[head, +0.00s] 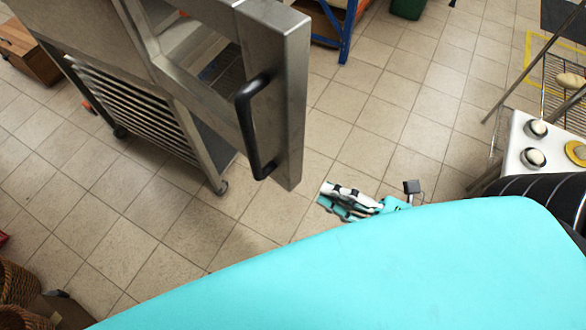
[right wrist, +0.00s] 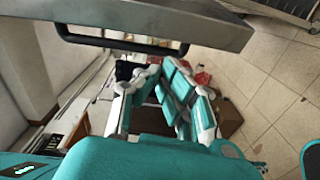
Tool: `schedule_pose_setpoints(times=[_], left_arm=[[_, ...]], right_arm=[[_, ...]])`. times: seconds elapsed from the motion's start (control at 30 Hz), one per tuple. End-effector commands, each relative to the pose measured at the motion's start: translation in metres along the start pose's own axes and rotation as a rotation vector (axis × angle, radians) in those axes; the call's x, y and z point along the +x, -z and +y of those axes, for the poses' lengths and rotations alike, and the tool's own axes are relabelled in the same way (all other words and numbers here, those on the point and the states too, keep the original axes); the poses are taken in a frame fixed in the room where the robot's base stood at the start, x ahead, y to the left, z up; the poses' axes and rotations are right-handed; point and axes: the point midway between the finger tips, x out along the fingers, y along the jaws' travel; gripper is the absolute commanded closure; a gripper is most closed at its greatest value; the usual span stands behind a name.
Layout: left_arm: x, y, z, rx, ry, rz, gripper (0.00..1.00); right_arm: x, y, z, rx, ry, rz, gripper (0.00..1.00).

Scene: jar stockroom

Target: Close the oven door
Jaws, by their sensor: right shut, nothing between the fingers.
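The steel oven door (head: 290,75) stands swung open from the steel oven (head: 85,25) in the head view. My right gripper (head: 330,197) is shut and empty, low to the right of the door's lower end and apart from the handle. In the right wrist view the door (right wrist: 190,15) crosses the top with its handle (right wrist: 120,44), and my shut gripper fingers (right wrist: 166,72) are just below it in the picture. My left gripper is not in view.
A white surface with dials (head: 518,140) and a wire rack (head: 565,85) stand at the right. Wicker baskets (head: 15,285) are at lower left, a wooden box (head: 25,50) at upper left. Tiled floor (head: 380,110) is clear right of the door. My turquoise arm fills the foreground.

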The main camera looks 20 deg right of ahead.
Motion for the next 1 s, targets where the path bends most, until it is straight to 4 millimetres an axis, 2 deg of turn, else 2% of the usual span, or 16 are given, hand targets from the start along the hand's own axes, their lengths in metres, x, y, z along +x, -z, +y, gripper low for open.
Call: schedule_pose_setpoints(times=[0.03, 0.07, 0.2, 0.47, 0.9, 0.97, 1.0], left_arm=[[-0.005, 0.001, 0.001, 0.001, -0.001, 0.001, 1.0], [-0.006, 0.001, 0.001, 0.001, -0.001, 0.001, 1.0], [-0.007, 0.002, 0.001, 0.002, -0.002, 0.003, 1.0], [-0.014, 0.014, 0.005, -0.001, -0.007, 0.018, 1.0], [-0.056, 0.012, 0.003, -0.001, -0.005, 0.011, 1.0], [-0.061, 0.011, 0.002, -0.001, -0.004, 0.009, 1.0], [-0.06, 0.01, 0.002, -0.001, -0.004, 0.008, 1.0]], right_arm=[[0.0, 0.015, 0.023, -0.047, -0.016, 0.044, 1.0], [0.0, 0.021, 0.031, -0.07, -0.024, 0.064, 1.0], [0.002, 0.035, 0.05, -0.12, -0.043, 0.111, 1.0], [0.027, 0.04, 0.052, -0.123, -0.043, 0.119, 1.0], [0.094, 0.045, 0.058, -0.12, -0.045, 0.107, 1.0], [0.102, 0.046, 0.057, -0.12, -0.045, 0.108, 1.0], [0.099, 0.038, 0.055, -0.12, -0.041, 0.104, 1.0]])
